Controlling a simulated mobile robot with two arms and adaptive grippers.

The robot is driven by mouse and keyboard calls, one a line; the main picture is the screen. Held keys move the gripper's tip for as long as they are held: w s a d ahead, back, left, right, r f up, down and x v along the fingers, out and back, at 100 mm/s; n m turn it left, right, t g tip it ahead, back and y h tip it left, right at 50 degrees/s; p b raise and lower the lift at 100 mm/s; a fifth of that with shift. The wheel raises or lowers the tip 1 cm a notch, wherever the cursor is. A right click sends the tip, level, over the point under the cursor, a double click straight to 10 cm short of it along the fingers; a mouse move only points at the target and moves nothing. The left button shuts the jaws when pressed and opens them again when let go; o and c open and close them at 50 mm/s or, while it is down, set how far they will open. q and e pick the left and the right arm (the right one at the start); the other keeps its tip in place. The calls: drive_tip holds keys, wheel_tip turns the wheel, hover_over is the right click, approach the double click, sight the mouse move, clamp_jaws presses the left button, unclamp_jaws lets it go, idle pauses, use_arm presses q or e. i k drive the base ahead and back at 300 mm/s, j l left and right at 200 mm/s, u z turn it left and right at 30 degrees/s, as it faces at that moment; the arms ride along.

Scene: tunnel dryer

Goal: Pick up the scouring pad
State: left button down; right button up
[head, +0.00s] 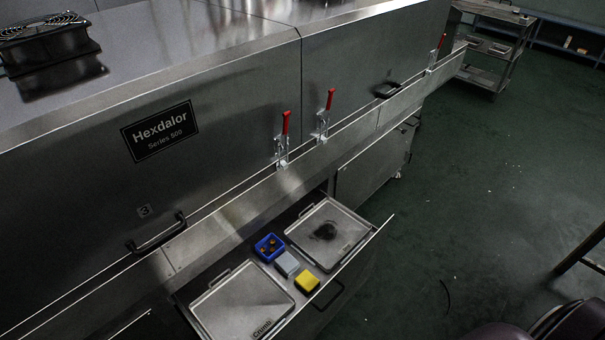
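An open metal drawer (367,246) juts out from the lower front of the dryer. Two small blocks lie in it between two metal trays: a light grey one (287,263) and a yellow one (307,281). The grey block looks like the scouring pad and the yellow one like a sponge, but their texture is too small to be certain. The grey block lies between the yellow block and a small blue bin. Neither of my grippers is in view.
One tray (350,222) has a dark stain; the other (236,315) has a label. Red-handled clamps (285,123) stand along the dryer's ledge. Green floor (455,200) is mostly clear right of the drawer; a cart (487,75) stands behind.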

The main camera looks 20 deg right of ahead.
sight(305, 281)
drive_tip(key=k+z, duration=0.15)
drive_tip(key=z, duration=0.2)
drive_tip(key=k+l+z, duration=0.1)
drive_tip(key=z, duration=0.25)
